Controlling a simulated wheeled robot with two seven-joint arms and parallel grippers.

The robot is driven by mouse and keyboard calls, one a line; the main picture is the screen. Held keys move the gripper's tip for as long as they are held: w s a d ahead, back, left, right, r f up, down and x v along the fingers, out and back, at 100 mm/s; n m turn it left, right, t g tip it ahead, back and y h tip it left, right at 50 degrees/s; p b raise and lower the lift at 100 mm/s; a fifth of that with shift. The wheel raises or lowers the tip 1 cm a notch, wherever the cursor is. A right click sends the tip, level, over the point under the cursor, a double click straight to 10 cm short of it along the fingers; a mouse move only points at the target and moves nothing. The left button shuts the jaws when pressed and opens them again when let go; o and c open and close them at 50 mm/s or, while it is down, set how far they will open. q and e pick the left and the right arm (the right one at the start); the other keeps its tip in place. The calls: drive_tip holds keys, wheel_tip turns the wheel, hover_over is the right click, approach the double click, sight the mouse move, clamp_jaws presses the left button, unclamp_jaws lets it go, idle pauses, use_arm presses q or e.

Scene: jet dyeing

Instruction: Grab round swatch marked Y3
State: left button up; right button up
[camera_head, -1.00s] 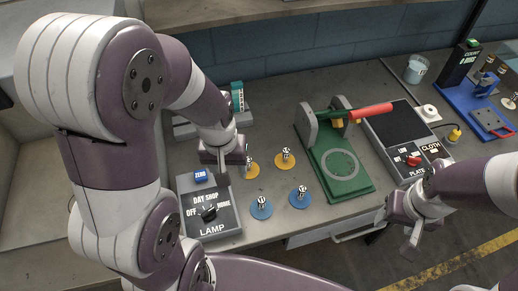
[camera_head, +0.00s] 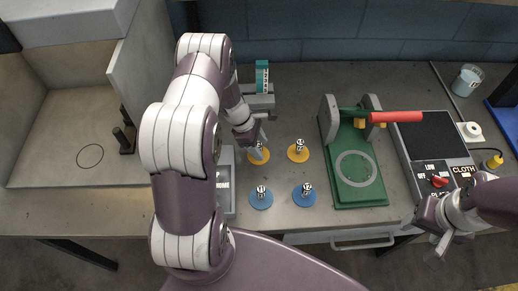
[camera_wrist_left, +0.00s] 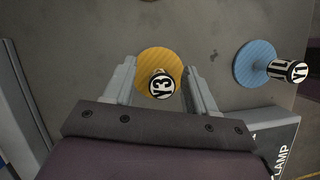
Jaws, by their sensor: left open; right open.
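The round yellow swatch marked Y3 (camera_wrist_left: 152,57) lies flat on the bench, with a black-and-white labelled knob (camera_wrist_left: 162,85) standing at its centre. In the head view the Y3 swatch (camera_head: 260,158) is partly hidden by my left gripper (camera_head: 256,147). In the left wrist view my left gripper (camera_wrist_left: 159,68) is open, with one finger on each side of the knob. I cannot tell whether the fingers touch the swatch. My right gripper (camera_head: 440,245) is open and empty near the bench's front edge, right of the green press.
Another yellow swatch (camera_head: 298,156) and two blue swatches, (camera_head: 261,203) and (camera_head: 304,201), stand close by. The lamp panel (camera_head: 226,202) is partly behind my left arm. A green press (camera_head: 357,184) with a red handle (camera_head: 395,117) stands to the right, beside a plate unit (camera_head: 432,150).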

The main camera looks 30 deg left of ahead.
use_arm(q)
drive_tip(key=shift+s+d+f, duration=0.15)
drive_tip(key=shift+f, duration=0.4)
drive_tip(key=shift+d, duration=0.2)
drive_tip(key=shift+w+f, duration=0.1)
drive_tip(key=shift+w, duration=0.1)
drive_tip(key=c, duration=1.1)
drive_tip(key=shift+s+a, duration=0.1)
clamp_jaws()
